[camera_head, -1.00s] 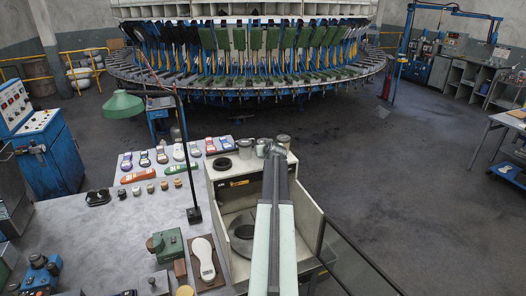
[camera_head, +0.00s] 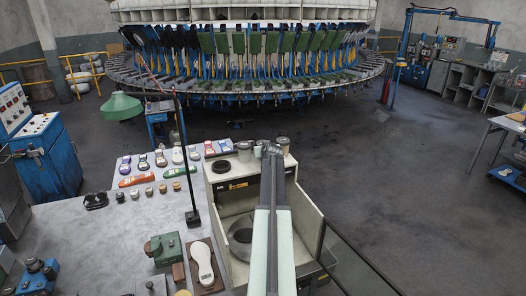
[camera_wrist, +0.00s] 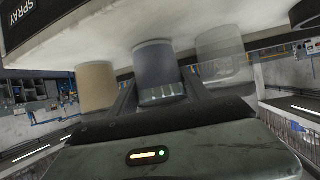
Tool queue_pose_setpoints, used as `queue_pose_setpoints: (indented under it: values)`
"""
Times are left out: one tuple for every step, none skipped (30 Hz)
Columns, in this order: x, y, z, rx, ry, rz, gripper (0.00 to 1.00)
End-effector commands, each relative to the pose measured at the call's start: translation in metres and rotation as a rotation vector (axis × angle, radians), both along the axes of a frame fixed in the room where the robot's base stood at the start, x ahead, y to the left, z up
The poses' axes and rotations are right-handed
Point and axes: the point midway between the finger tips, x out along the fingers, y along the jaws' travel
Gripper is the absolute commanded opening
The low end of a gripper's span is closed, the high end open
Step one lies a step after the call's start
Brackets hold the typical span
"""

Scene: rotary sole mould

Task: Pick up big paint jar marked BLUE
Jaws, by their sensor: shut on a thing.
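In the wrist view a dull blue-grey jar (camera_wrist: 155,62) is between the two dark fingers of my gripper (camera_wrist: 160,92), which is shut on it. Seen with the picture turned over, the jar's base is at or very near the pale surface; I cannot tell whether there is a gap. No BLUE lettering is readable on it. A tan jar (camera_wrist: 97,86) is on its left and a clear glass jar (camera_wrist: 220,55) on its right. In the head view my gripper (camera_head: 272,150) is at the cabinet's far edge, and my arm hides much of what it holds.
Other jars (camera_head: 283,144) stand close by on the top of the pale cabinet (camera_head: 223,175). A large rotary machine (camera_head: 245,70) stands behind.

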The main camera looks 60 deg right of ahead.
Motion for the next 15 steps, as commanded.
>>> queue_pose_setpoints:
  values:
    - [0.0,0.0,0.008,-0.001,-0.001,0.0,0.06]
    - [0.0,0.0,0.011,-0.001,-0.001,0.0,0.06]
    - [0.0,0.0,0.016,-0.001,-0.001,0.0,0.06]
    - [0.0,0.0,0.02,-0.001,-0.001,0.0,0.06]
    - [0.0,0.0,0.024,-0.001,-0.001,0.0,0.06]
    - [0.0,0.0,0.03,-0.001,-0.001,0.0,0.06]
    - [0.0,0.0,0.035,-0.001,-0.001,0.0,0.06]
    - [0.0,0.0,0.04,-0.001,-0.001,0.0,0.06]
    - [-0.004,0.006,0.038,-0.001,-0.001,0.0,0.06]
    - [-0.009,0.013,0.035,-0.001,-0.001,0.0,0.06]
    - [-0.014,0.019,0.035,-0.001,-0.001,0.0,0.06]
    - [-0.019,0.026,0.036,0.0,-0.001,0.0,0.06]
    - [-0.024,0.032,0.037,0.0,-0.001,0.0,0.06]
    - [-0.029,0.038,0.037,0.0,-0.001,0.0,0.06]
    - [-0.035,0.047,0.038,0.0,-0.002,0.0,0.06]
